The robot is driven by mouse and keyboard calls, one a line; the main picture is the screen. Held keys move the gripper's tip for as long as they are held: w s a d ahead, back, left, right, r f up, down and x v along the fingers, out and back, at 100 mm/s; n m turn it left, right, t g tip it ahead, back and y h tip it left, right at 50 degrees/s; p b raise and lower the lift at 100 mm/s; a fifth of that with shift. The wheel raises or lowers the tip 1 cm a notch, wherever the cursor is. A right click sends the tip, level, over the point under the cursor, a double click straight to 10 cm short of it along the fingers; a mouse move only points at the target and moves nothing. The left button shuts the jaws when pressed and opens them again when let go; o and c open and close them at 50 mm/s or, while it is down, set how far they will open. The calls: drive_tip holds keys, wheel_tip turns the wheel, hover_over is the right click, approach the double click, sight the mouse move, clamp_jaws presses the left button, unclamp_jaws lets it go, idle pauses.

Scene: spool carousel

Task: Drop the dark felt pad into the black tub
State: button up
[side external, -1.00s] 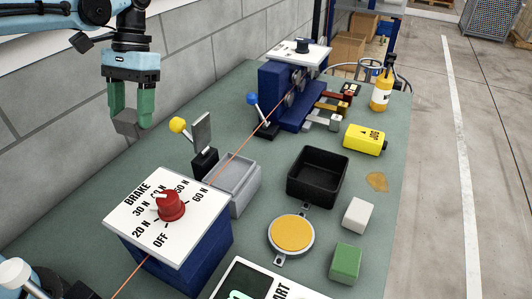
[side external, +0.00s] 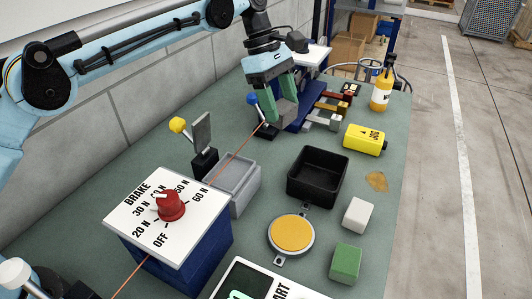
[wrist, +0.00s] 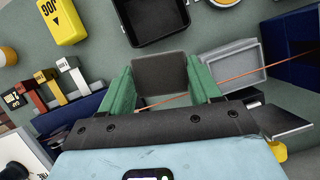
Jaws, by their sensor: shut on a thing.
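The dark felt pad (side external: 287,111) is a dark grey block held between the green fingers of my gripper (side external: 283,101). It also shows in the wrist view (wrist: 159,74), pinched between the fingertips of my gripper (wrist: 160,82). My gripper holds it above the back part of the bench, near the blue-knobbed lever. The black tub (side external: 318,174) is an open square box on the bench, to the right of and nearer than my gripper in the side view. In the wrist view the black tub (wrist: 160,40) lies just beyond the pad, and its visible floor is empty.
A grey tray (side external: 236,183) and a yellow-knobbed lever (side external: 179,125) stand left of the tub. A yellow block (side external: 365,139), an orange disc (side external: 291,233), a white block (side external: 358,215) and a green block (side external: 345,262) surround it. An orange line (side external: 233,155) crosses the bench.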

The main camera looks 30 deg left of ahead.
drive_tip(key=s+d+f+n, duration=0.1)
drive_tip(key=d+f+n, duration=0.15)
drive_tip(key=d, duration=0.95)
drive_tip(key=shift+t, duration=0.4)
drive_tip(key=shift+s+a+f, duration=0.1)
drive_tip(key=shift+f, duration=1.55)
drive_tip(key=shift+s+a+f, duration=0.1)
drive_tip(key=shift+f, duration=1.55)
drive_tip(key=o, duration=1.1)
drive_tip(key=v, duration=1.2)
